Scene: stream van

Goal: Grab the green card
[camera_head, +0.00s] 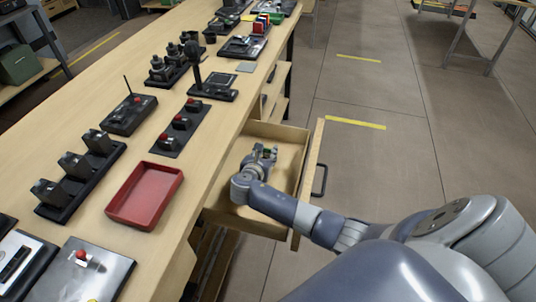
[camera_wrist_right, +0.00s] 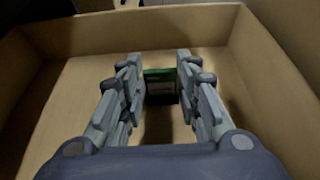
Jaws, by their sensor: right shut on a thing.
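The green card (camera_wrist_right: 160,87) shows in the right wrist view between the two fingers of my right gripper (camera_wrist_right: 160,85). It has a green top edge and a darker lower part. My right gripper is shut on it inside the open drawer (camera_head: 309,185). In the head view my right gripper (camera_head: 266,154) reaches into the drawer, and a small dark green bit shows at its fingers. My left gripper is not in view.
The drawer's front and black handle (camera_head: 320,181) face right. The long wooden workbench (camera_head: 208,140) carries a red tray (camera_head: 145,196), dark fixtures and a stand with a black device (camera_head: 212,88). The floor to the right is open.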

